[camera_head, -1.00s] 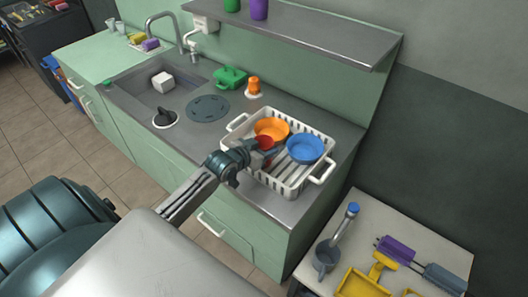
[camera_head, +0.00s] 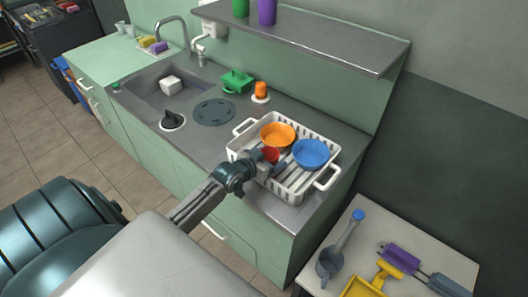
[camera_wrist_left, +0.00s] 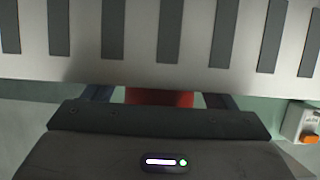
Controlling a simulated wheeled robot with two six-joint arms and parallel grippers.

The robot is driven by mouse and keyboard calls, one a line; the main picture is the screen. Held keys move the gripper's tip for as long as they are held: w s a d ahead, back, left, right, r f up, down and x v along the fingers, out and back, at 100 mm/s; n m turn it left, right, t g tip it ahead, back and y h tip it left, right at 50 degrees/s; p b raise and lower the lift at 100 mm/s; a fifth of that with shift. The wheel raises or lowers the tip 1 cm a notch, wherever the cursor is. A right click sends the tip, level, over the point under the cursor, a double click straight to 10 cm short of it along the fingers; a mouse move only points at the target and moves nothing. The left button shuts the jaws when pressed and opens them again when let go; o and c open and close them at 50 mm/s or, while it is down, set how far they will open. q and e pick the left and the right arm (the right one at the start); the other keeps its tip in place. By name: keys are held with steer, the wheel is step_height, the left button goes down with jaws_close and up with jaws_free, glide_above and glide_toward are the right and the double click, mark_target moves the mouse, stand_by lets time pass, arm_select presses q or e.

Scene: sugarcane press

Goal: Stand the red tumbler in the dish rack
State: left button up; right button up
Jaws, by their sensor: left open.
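The red tumbler (camera_head: 270,155) is inside the near left part of the white dish rack (camera_head: 245,126), just in front of an orange bowl. It looks upright, but its base is hidden. My left gripper (camera_head: 264,166) is open at the rack's near side, with its fingers close to the tumbler. In the left wrist view a strip of the red tumbler (camera_wrist_left: 158,97) shows between the two fingers, below the slotted white rack (camera_wrist_left: 150,68). Whether the fingers touch it is unclear. My right gripper is not in view.
The orange bowl (camera_head: 278,137) and a blue bowl (camera_head: 311,153) take up the rack's back and right. A shelf (camera_head: 320,45) overhangs the counter. A side table (camera_head: 425,262) holds tools.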

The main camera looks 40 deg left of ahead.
arm_select(q)
steer(key=shift+s+r, duration=0.15)
steer(key=shift+s, duration=0.2)
steer(key=v, duration=1.1)
